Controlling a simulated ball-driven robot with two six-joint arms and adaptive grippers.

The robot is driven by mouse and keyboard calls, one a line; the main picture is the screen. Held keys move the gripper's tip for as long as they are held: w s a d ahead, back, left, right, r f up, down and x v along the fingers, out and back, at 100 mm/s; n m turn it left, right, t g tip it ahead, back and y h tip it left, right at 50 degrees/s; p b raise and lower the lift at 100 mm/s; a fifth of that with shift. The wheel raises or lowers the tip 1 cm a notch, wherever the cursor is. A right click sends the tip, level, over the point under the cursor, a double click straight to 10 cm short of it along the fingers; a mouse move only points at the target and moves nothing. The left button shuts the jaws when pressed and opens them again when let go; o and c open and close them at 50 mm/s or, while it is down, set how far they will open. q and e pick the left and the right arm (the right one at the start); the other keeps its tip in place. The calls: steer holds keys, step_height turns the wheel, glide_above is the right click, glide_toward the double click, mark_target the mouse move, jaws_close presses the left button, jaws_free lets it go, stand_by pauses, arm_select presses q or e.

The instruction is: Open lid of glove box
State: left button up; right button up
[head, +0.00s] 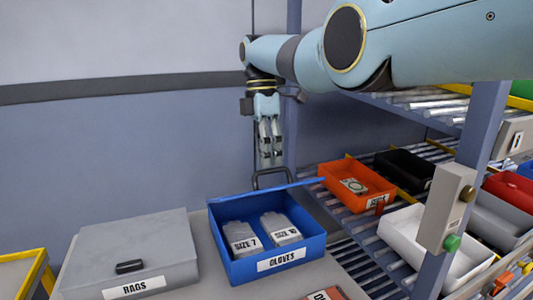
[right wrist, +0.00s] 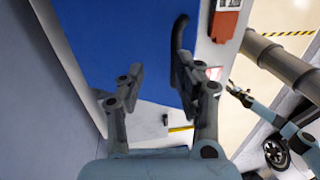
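The blue glove box (head: 290,257) stands on the table with its lid (head: 262,193) open. The lid is seen nearly edge-on at the back of the box, with a black handle (head: 271,177) at its top. Two grey packs, SIZE 7 (head: 241,238) and SIZE 10 (head: 281,228), lie inside. My right gripper (head: 269,157) hangs above and behind the lid, close to the handle. In the right wrist view my right gripper (right wrist: 158,83) has its fingers apart, with the handle (right wrist: 179,40) near one finger; contact is unclear. A small pale-blue arm there seems to be my left one; its gripper is too small to read.
A closed grey RAGS box (head: 130,250) stands left of the glove box. To the right is a roller rack with orange (head: 357,185), black and white (head: 421,247) bins. A rack post (head: 455,180) stands in front of them. A wall is behind.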

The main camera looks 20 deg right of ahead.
steer(key=shift+s+r, duration=0.1)
step_height(320, 180, up, 10)
stand_by(0.5)
stand_by(0.4)
